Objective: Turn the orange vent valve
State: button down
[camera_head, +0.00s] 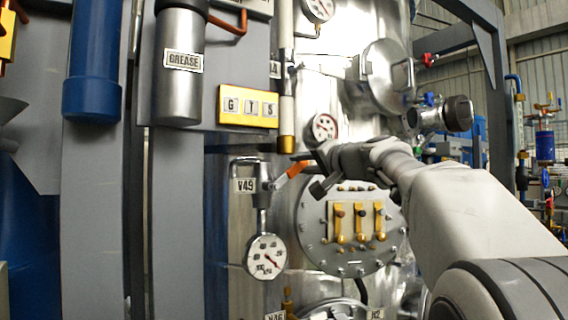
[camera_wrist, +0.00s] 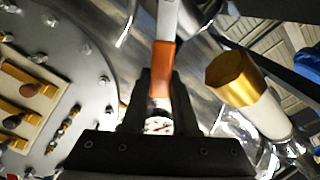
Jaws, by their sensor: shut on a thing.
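The orange vent valve handle (camera_head: 297,169) sticks out to the right of a small grey valve body (camera_head: 264,183) beside the V49 label (camera_head: 245,186). In the wrist view the orange handle (camera_wrist: 163,68) runs down from a grey lever into the space between my fingers. My gripper (camera_head: 316,172) is at the handle's free right end in the head view. My gripper (camera_wrist: 157,100) is shut on the orange handle, with its dark fingers on both sides. The exact finger contact is partly hidden.
A pressure gauge (camera_head: 266,257) hangs below the valve. A round bolted flange with yellow levers (camera_head: 359,222) is right of it. A white pipe with a brass end (camera_head: 287,143) hangs just above the handle; the brass end (camera_wrist: 231,78) is close to my gripper's right.

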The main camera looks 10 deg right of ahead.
jog(key=shift+w+d+f+m+b, duration=0.1)
jog(key=shift+d+f+m+b, duration=0.25)
jog(key=shift+f+m, duration=0.65)
jog(key=shift+w+d+f+m+b, duration=0.15)
jog(key=shift+f+m+b, duration=0.4)
jog(key=shift+m, duration=0.8)
jog(key=shift+s+d+f+m+b, duration=0.1)
jog(key=shift+d+f+m+b, duration=0.15)
jog(key=shift+f+m, duration=0.8)
jog(key=shift+w, duration=0.1)
jog(key=c, duration=0.7)
grip_release()
jog(key=b+v, duration=0.5)
jog(key=v, duration=1.2)
jog(key=shift+s+r+b, duration=0.1)
jog(key=shift+s+b, duration=0.15)
jog(key=shift+b, duration=0.05)
